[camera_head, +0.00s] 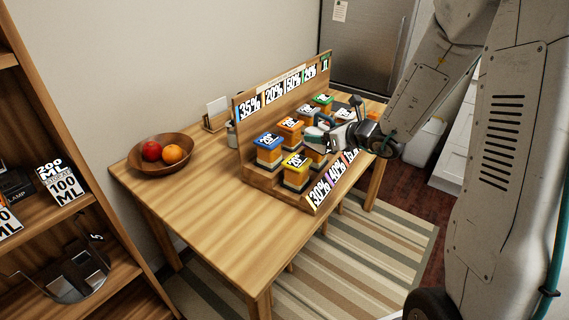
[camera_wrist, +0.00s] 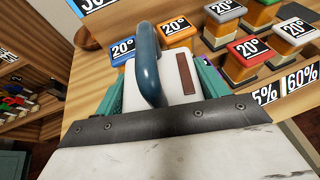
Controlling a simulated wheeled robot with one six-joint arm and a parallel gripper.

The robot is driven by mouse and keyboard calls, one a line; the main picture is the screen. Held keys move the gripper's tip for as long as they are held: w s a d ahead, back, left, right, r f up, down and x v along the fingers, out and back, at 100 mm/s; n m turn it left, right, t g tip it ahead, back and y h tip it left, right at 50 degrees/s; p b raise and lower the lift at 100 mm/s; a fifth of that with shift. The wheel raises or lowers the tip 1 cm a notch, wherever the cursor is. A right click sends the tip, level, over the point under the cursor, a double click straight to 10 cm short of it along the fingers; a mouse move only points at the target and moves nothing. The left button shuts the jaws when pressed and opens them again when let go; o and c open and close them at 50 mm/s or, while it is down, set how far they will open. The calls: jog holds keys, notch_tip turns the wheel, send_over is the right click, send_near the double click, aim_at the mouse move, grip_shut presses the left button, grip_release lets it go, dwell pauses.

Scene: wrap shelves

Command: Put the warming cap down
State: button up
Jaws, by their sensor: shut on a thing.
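My gripper (camera_wrist: 162,82) is shut on a white piece with a dark blue loop handle (camera_wrist: 148,68) and a brown strip, which I take to be the warming cap. Its green fingers lie on either side of the white piece. In the head view my gripper (camera_head: 332,132) is beside the stepped wooden rack (camera_head: 262,178), among the coloured-topped blocks. The lower side of the held piece is hidden, so I cannot tell whether it touches anything.
The rack holds several 20° blocks, including blue (camera_head: 269,140), orange (camera_head: 290,123) and yellow (camera_head: 297,160) ones. A wooden fruit bowl (camera_head: 138,178) stands on the table (camera_head: 215,225) at left. The table's front left is clear. A shelf (camera_head: 110,275) stands further left.

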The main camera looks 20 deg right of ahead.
jog(key=s+d+n+g+y, duration=0.2)
jog(key=s+d+n+y, duration=0.1)
jog(key=s, duration=0.7)
jog(key=w+a, duration=0.6)
jog(key=w, duration=0.1)
jog(key=w+a+f, duration=0.1)
jog(key=w+a, duration=0.2)
jog(key=w, duration=0.1)
jog(key=shift+a, duration=0.25)
jog(key=f, duration=0.3)
jog(key=shift+w+a+f, duration=0.15)
jog(key=shift+w+a, duration=0.1)
jog(key=shift+w, duration=0.1)
jog(key=shift+f, duration=0.2)
jog(key=shift+f, duration=0.15)
jog(key=o, duration=1.2)
